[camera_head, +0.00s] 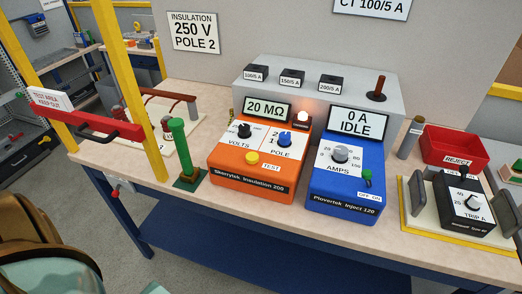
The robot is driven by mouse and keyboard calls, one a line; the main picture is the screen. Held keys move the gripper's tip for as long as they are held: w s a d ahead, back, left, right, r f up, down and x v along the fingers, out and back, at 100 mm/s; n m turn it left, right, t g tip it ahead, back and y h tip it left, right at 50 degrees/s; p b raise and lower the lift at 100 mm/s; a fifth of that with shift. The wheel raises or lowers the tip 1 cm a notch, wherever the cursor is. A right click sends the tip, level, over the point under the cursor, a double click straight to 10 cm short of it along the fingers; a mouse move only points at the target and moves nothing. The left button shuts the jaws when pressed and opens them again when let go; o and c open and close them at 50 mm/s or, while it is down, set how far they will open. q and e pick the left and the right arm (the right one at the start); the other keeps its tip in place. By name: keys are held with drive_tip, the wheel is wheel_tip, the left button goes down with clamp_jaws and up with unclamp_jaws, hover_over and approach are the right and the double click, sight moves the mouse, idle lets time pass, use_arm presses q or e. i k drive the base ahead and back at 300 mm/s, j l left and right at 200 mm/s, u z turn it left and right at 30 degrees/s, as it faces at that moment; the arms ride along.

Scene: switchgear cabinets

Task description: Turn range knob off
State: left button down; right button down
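No knob is legibly labelled "range". The orange insulation tester (251,183) has a black VOLTS knob (243,131), a blue POLE knob (285,139) and a yellow TEST button (252,158). Its display reads 20 MΩ and a lamp (302,118) beside it glows. The blue injector (345,190) has a grey AMPS knob (340,153) and a small green-topped control (367,176); its display reads 0 A IDLE. A black unit (465,208) at right has a TRIP A knob (472,201). Exact knob pointer settings are too small to tell.
A grey box (330,82) with CT blocks stands behind the testers. A green post (182,148) and yellow frame with red bar (70,118) stand left. A red REJECT bin (452,146) is at right. The bench front (280,225) is clear.

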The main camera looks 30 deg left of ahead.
sight(244, 132)
drive_tip(key=i+j+u, duration=0.2)
drive_tip(key=j, duration=0.25)
drive_tip(key=i+j+u, duration=0.15)
drive_tip(key=j, duration=0.25)
drive_tip(key=i+j+u, duration=0.2)
drive_tip(key=j, duration=0.2)
drive_tip(key=k+j, duration=0.05)
